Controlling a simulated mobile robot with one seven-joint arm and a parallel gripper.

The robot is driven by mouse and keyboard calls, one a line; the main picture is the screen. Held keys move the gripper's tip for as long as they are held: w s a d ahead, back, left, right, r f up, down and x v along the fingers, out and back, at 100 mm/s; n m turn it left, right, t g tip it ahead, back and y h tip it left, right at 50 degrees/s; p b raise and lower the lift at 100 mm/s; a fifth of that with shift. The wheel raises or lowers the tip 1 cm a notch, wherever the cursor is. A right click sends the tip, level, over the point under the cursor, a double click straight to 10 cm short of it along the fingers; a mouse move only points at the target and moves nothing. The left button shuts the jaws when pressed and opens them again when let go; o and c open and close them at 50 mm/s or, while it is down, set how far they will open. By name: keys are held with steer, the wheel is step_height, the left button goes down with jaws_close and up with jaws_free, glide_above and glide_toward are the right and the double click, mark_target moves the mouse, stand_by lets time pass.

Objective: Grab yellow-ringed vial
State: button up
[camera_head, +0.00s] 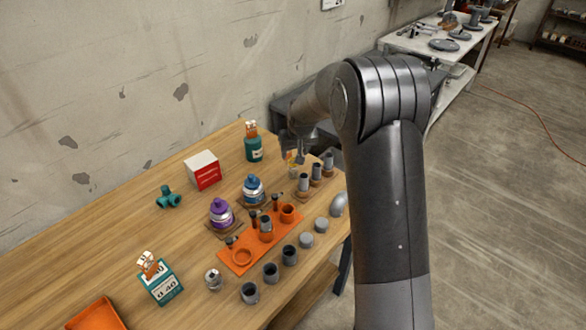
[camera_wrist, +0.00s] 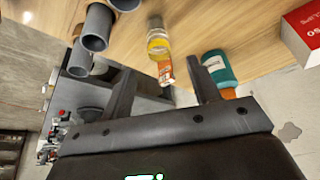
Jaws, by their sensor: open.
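The vial (camera_wrist: 159,42) is a small clear bottle with a yellow band and an orange-and-white top. In the wrist view its top end lies between my fingertips, with gaps on both sides. My gripper (camera_wrist: 158,68) is open and holds nothing. In the head view the vial (camera_head: 292,158) shows only as a small yellow spot at the back right of the table, partly hidden by my gripper (camera_head: 300,154).
Grey pipe pieces (camera_wrist: 95,28) stand close by the vial. A teal bottle (camera_wrist: 218,68) is near my other finger, with a red-and-white box (camera_wrist: 303,32) further off. An orange tray (camera_head: 240,262) with fittings lies nearer the front. Bare tabletop (camera_head: 90,240) is at left.

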mark_target(293, 159)
steer(key=x, duration=0.6)
steer(key=shift+d+x, duration=0.2)
steer(key=shift+x, duration=2.45)
steer(key=shift+c, duration=0.2)
steer(key=c, duration=1)
